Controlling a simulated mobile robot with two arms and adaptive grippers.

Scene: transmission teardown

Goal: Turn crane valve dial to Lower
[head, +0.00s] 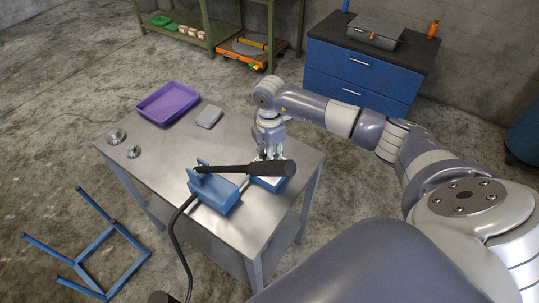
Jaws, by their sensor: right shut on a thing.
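A blue pump unit (217,194) with a long black lever (240,169) sits at the front of the metal table. Beside it on the right is a low blue box (269,184) with a pale top. My right gripper (270,154) points down over this box, behind the lever's thick end. Its fingers are shut on what looks to be the valve dial, which the fingers and lever mostly hide. I cannot read the dial's setting. My left gripper is out of view.
The table (228,131) also holds a purple tray (168,103), a small grey box (209,117) and two metal gears (117,137). A black hose (173,230) runs down from the pump.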

